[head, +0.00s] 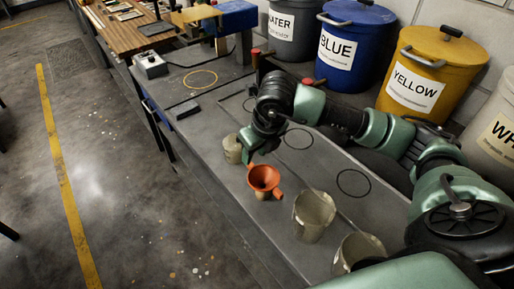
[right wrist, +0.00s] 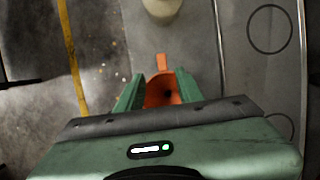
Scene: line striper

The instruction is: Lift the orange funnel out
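The orange funnel (head: 263,178) stands at the near edge of the grey bench, mouth up, with small tabs at its rim. Something pale shows just under it, but I cannot tell how its spout sits there. In the right wrist view the funnel (right wrist: 159,89) lies between and beyond my two green fingers. My right gripper (head: 249,157) is over the funnel's far side, pointing down; in the right wrist view its fingers (right wrist: 160,88) are spread apart. Whether they touch the funnel is unclear. My left gripper is not in view.
A beige cup (head: 232,149) stands beyond the funnel; two more cups (head: 313,216) (head: 358,251) stand nearer. Blue (head: 354,45) and yellow (head: 424,70) bins line the wall. A black block (head: 186,110) lies farther along the bench, which has clear room around its drawn circles.

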